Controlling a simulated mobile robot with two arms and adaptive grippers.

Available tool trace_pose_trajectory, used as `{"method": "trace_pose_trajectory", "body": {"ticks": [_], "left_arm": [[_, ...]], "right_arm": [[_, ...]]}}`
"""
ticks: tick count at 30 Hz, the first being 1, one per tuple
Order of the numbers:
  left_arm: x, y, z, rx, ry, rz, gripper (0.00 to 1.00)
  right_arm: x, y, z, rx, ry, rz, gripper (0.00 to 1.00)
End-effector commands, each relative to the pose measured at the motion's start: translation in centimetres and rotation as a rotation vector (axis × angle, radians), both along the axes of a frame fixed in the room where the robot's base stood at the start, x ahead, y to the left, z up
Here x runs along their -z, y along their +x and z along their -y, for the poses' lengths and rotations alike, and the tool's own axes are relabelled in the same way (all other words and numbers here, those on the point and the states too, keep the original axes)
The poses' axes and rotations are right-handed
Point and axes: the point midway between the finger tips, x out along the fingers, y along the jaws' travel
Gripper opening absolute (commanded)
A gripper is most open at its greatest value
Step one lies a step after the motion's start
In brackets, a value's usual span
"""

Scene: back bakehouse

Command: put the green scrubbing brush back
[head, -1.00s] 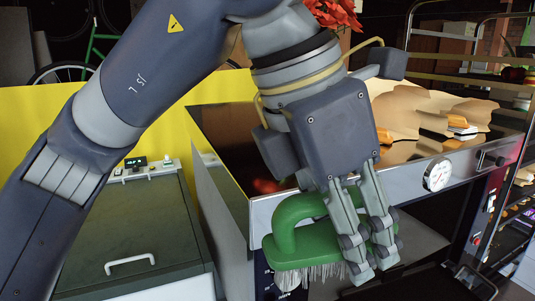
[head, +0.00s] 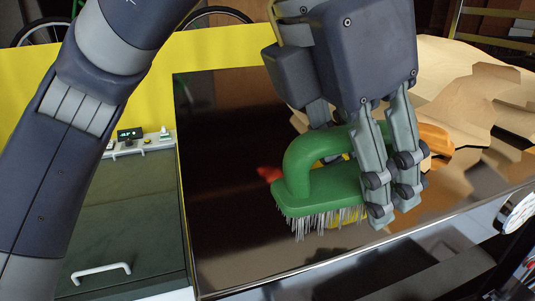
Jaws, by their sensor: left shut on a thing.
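The green scrubbing brush (head: 318,194) has an arched green handle and pale bristles pointing down. My left gripper (head: 392,200) is shut on the right part of the brush, and its fingers hide that end. The brush shows in front of the dark shiny top (head: 222,150) of a steel-edged unit. Its bristles appear clear of that surface, though the exact gap is hard to tell. My right gripper is not in view.
Crumpled tan sheets (head: 470,85) lie at the back right of the top, with an orange thing (head: 436,140) beside the gripper. A round gauge (head: 517,212) is on the front edge. A lower cabinet (head: 135,215) with a white handle stands left. The top's left part is clear.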

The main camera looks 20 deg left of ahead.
Motion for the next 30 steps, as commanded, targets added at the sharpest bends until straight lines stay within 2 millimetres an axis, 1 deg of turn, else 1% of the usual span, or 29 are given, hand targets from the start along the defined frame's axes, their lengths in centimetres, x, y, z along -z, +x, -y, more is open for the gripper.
{"method": "trace_pose_trajectory", "body": {"ticks": [1, 3, 6, 8, 9, 11, 14, 15, 18, 20, 21, 22, 25, 27, 30], "left_arm": [[-0.3, 0.8, -1.3, -0.007, -0.004, -0.003, 0.26], [0.0, 1.7, -3.0, -0.007, -0.002, -0.005, 0.26], [0.2, 3.0, -5.4, -0.008, -0.001, -0.005, 0.26], [0.3, 3.8, -6.8, -0.008, -0.002, -0.005, 0.26], [0.5, 4.2, -7.6, -0.009, -0.001, -0.005, 0.26], [0.6, 4.8, -8.7, -0.007, -0.001, -0.004, 0.26], [0.8, 5.5, -10.0, -0.003, -0.001, -0.003, 0.26], [0.9, 5.7, -10.3, -0.003, -0.001, -0.002, 0.26], [1.0, 6.0, -10.8, -0.001, -0.001, -0.001, 0.26], [1.0, 6.3, -11.4, -0.003, -0.001, -0.002, 0.26], [1.0, 6.6, -11.9, -0.005, -0.001, -0.002, 0.26], [1.4, 6.7, -12.1, -0.003, 0.001, -0.004, 0.26], [3.1, 6.5, -12.0, 0.001, 0.002, -0.004, 0.26], [3.9, 6.5, -12.0, -0.001, 0.003, -0.003, 0.26], [4.6, 6.5, -11.9, -0.001, 0.001, -0.001, 0.26]], "right_arm": [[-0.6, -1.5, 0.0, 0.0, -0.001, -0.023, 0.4], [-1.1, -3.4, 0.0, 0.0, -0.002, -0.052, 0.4], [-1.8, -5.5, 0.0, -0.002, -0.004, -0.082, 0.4], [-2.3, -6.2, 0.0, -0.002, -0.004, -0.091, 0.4], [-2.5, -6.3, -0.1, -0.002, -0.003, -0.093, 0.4], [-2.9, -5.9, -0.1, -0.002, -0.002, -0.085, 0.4], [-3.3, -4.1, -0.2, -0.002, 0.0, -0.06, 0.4], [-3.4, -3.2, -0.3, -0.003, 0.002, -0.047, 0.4], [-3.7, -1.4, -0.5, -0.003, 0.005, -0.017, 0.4], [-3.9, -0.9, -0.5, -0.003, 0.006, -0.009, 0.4], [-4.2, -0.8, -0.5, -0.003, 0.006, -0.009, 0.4], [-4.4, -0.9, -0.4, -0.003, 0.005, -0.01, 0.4], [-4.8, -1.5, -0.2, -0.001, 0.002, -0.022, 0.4], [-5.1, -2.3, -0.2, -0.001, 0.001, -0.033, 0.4], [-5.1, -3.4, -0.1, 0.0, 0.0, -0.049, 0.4]]}}
